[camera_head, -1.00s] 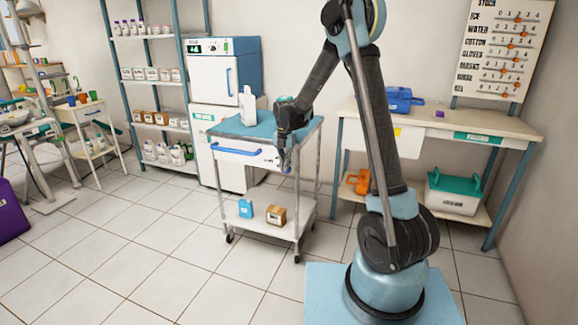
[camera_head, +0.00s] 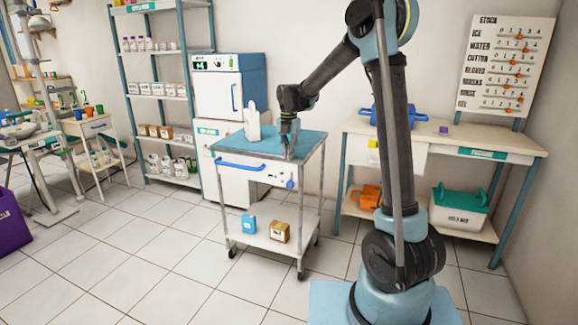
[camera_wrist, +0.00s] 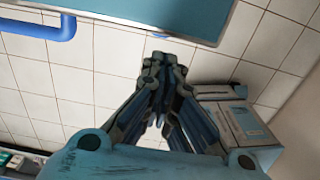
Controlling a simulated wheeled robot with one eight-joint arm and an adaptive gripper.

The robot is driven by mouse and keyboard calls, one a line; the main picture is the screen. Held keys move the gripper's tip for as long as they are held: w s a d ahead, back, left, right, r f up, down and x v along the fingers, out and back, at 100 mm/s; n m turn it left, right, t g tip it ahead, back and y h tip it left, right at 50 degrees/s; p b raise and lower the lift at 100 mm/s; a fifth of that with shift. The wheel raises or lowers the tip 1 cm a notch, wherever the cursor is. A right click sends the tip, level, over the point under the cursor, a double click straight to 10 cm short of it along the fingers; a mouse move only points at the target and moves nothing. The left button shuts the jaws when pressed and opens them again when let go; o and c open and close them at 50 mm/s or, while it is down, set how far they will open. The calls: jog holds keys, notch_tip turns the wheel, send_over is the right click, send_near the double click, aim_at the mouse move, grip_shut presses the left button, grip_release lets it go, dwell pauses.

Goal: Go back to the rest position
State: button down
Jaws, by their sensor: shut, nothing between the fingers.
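My gripper (camera_head: 289,148) hangs from my bent arm by the front right part of the cart (camera_head: 270,226), near its blue top (camera_head: 235,147). In the wrist view my gripper (camera_wrist: 163,75) points away with its fingertips together and nothing between them. The blue cart top (camera_wrist: 175,14) and the blue handle (camera_wrist: 40,27) show ahead of it there. Whether the fingers touch the cart cannot be told.
A workbench (camera_head: 430,136) stands right, a supply shelf (camera_head: 158,99) back left. Tiled floor (camera_head: 130,265) is open at front left.

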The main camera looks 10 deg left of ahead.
jog(key=shift+r, duration=0.6)
jog(key=s+d+r+m+t, duration=0.1)
jog(key=s+d+r+m, duration=0.2)
jog(key=s+d+m, duration=0.6)
jog(key=s+d+r+m, duration=0.2)
jog(key=s+d+m, duration=0.4)
jog(key=s+d, duration=0.45)
jog(key=s+d+f+m, duration=0.5)
jog(key=s+d+m, duration=0.1)
jog(key=s+m, duration=0.3)
jog(key=s+d+f+m+t, duration=0.1)
jog(key=s+d+f+m, duration=0.4)
jog(key=s+m, duration=0.3)
jog(key=shift+s+d+f+m, duration=0.4)
jog(key=shift+s+f, duration=0.35)
jog(key=shift+s, duration=0.3)
